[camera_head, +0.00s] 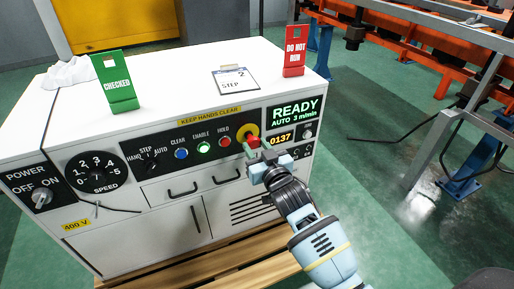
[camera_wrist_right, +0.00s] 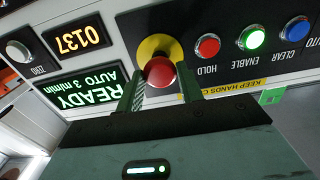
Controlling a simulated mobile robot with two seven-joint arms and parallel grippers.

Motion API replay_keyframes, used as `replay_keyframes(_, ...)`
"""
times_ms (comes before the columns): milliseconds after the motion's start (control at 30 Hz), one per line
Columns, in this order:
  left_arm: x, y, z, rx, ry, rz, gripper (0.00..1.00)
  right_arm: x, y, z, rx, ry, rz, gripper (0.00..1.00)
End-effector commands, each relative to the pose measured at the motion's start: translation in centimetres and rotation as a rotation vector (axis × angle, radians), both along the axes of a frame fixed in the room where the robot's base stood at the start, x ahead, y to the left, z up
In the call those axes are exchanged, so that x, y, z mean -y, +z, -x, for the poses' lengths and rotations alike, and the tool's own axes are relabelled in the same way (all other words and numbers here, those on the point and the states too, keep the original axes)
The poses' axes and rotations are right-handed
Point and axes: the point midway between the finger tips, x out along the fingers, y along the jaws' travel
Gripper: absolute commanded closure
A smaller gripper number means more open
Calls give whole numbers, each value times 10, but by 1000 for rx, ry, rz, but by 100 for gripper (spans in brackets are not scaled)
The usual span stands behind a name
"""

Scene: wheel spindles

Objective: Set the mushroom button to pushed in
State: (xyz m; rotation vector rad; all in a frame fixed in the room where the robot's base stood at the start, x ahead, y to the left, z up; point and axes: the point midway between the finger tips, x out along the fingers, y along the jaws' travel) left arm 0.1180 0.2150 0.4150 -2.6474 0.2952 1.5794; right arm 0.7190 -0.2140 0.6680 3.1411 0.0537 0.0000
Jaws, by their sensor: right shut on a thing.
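The mushroom button has a red head (camera_head: 254,142) on a round yellow collar (camera_head: 248,131), at the right of the cabinet's black control panel. In the right wrist view the red head (camera_wrist_right: 160,71) sits in front of the yellow collar (camera_wrist_right: 152,47). My right gripper (camera_head: 260,153) is at the button, with its green fingers on either side of the red head; they also show in the wrist view (camera_wrist_right: 159,84). The gripper is shut on the head. I cannot tell how deep the head sits. My left gripper is not in view.
The READY display (camera_head: 295,113) and the 0137 counter (camera_head: 280,138) are right of the button. Red HOLD (camera_head: 223,141), lit green ENABLE (camera_head: 204,147) and blue CLEAR (camera_head: 181,154) buttons are left of it. Signs stand on the white cabinet top (camera_head: 175,75). Orange racking is at right.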

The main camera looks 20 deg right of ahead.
Motion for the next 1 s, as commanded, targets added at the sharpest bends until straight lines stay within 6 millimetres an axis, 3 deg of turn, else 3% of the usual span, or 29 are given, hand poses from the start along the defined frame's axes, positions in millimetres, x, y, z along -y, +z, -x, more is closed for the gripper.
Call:
replay_keyframes(133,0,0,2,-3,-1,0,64,0,0,0,0,0,0,100)
replay_keyframes(700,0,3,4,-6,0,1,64,0,1,-13,1,0,0,100)
replay_keyframes(733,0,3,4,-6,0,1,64,0,1,-13,1,0,0,61)
replay_keyframes(867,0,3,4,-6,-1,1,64,0,1,-12,1,0,0,44)
replay_keyframes(1000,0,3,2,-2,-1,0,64,0,0,-12,1,0,0,42)
